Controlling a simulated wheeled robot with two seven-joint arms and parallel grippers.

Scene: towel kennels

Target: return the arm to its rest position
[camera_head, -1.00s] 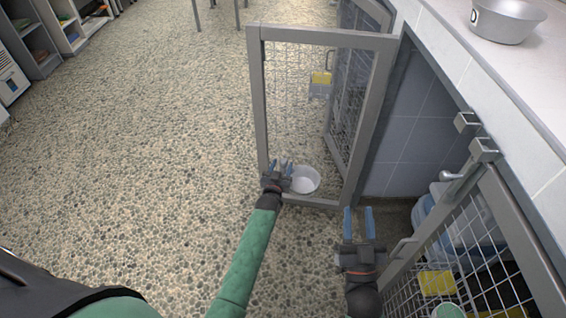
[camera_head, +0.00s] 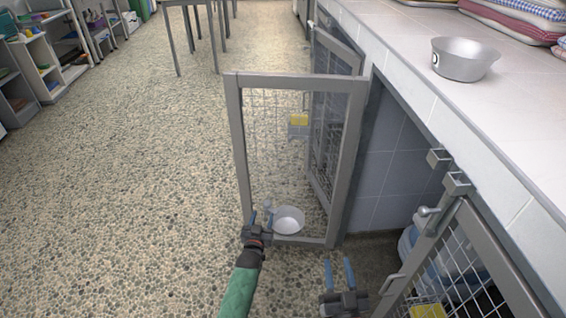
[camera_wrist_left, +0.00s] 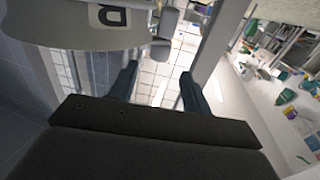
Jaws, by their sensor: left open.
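My left gripper (camera_head: 260,217) is open and empty, low beside the outer bottom corner of an open mesh kennel door (camera_head: 237,150). Its two blue fingers also show in the left wrist view (camera_wrist_left: 158,88), apart with nothing between them. My right gripper (camera_head: 338,274) has its blue fingers apart and empty, at the bottom of the head view, in front of the kennel opening. The green sleeve of my left arm comes up from the bottom edge.
A pale bowl (camera_head: 289,220) is at the door's bottom, close to my left gripper. Another mesh door (camera_head: 465,262) with a latch stands at lower right. A metal bowl (camera_head: 465,60) is on the white counter (camera_head: 400,55). Pebbled floor (camera_head: 120,190) is clear to the left.

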